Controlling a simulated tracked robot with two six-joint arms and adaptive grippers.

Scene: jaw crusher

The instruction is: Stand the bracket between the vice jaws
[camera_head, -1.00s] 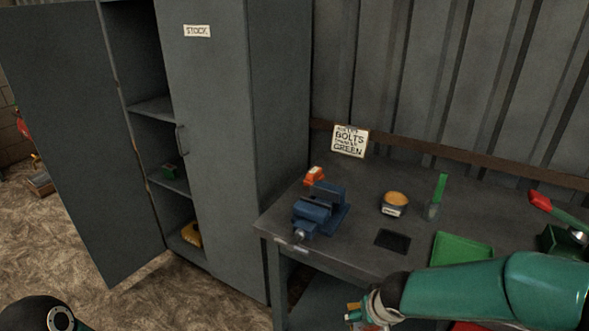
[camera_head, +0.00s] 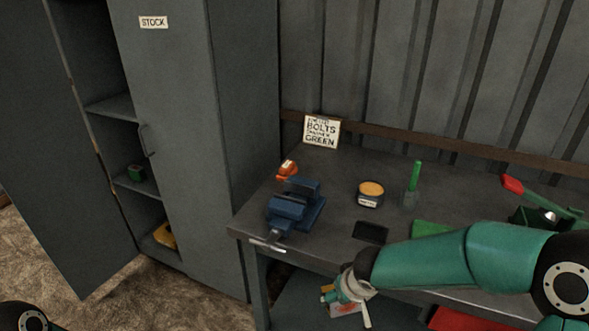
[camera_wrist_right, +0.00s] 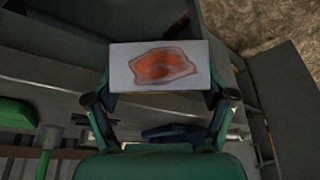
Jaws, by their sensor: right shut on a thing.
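The blue vice (camera_head: 292,207) is fixed at the left front corner of the bench. Its jaws show from above, but I cannot tell how wide the gap is. My right gripper (camera_head: 345,290) is in front of the bench edge, below and to the right of the vice. It is shut on the bracket (camera_wrist_right: 160,65), whose pale grey face with a rusty red patch shows between the fingertips in the right wrist view. In the head view the bracket (camera_head: 347,308) is small and partly hidden. A dark blue shape in the wrist view is probably the vice (camera_wrist_right: 175,132). My left gripper is out of view.
An orange object (camera_head: 287,170) sits behind the vice. A round tin (camera_head: 370,193), a green-handled tool in a holder (camera_head: 413,185) and a dark pad (camera_head: 370,232) lie to its right. A sign (camera_head: 321,131) leans at the back. The open stock cabinet (camera_head: 185,150) stands to the left.

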